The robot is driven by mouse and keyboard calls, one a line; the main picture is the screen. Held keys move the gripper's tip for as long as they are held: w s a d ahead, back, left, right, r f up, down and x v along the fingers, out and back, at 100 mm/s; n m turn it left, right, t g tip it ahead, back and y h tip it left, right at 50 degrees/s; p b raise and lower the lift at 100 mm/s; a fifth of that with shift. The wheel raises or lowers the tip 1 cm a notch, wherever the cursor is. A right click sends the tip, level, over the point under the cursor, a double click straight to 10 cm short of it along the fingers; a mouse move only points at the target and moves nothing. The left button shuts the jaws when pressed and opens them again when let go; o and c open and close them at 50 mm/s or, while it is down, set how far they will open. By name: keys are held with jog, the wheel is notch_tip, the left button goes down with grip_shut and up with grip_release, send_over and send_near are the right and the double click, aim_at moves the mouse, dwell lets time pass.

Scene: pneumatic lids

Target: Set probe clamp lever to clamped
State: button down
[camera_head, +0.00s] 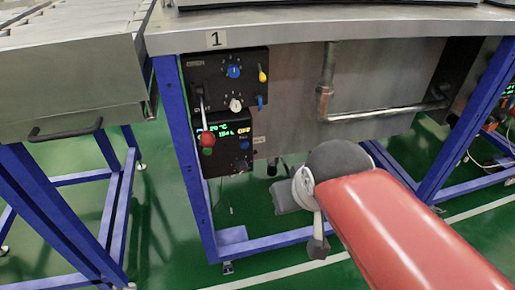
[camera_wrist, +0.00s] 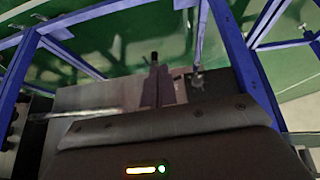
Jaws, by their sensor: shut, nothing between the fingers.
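A black control panel (camera_head: 226,112) is set in the bench front below the number 1. A lever (camera_head: 202,112) with a pale rod and a red ball end hangs down on its left side. A yellow lever (camera_head: 262,75) and a blue lever (camera_head: 260,102) sit on its right side. The labels are too small to read, so I cannot tell which is the probe clamp lever. My gripper (camera_wrist: 155,62) is shut and empty in the wrist view. In the head view my wrist is below and right of the panel, apart from the levers.
The panel also has a blue knob (camera_head: 233,71), a white knob (camera_head: 235,105) and a lit green and yellow display. A metal pipe (camera_head: 325,90) runs along the bench front to the right. Blue frame legs (camera_head: 187,165) stand around the panel. Green floor shows below.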

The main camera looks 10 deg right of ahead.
jog(key=w+d+r+n+t+h+p, duration=0.1)
jog(key=w+d+r+n+t, duration=0.2)
jog(key=w, duration=0.4)
jog(key=w+d+r+n+t, duration=0.2)
jog(key=w+d+r, duration=0.15)
jog(key=w, duration=0.45)
jog(key=w+d+r+n+t+h+p, duration=0.1)
jog(key=w+d+r+n+t, duration=0.2)
jog(key=w, duration=0.4)
jog(key=w+a+f+n+g+y, duration=0.2)
jog(key=w+a+f+n+y, duration=0.1)
jog(key=w+a+n+y, duration=0.4)
jog(key=s+d+f+n+g+y, duration=0.1)
jog(key=s+f+n+g, duration=0.3)
jog(key=f, duration=0.6)
jog(key=n+g, duration=0.2)
jog(key=g, duration=0.1)
jog(key=shift+s+d+f+y+p, duration=0.2)
jog(key=shift+d+y+p, duration=0.2)
jog(key=b+x, duration=0.2)
jog(key=x, duration=0.8)
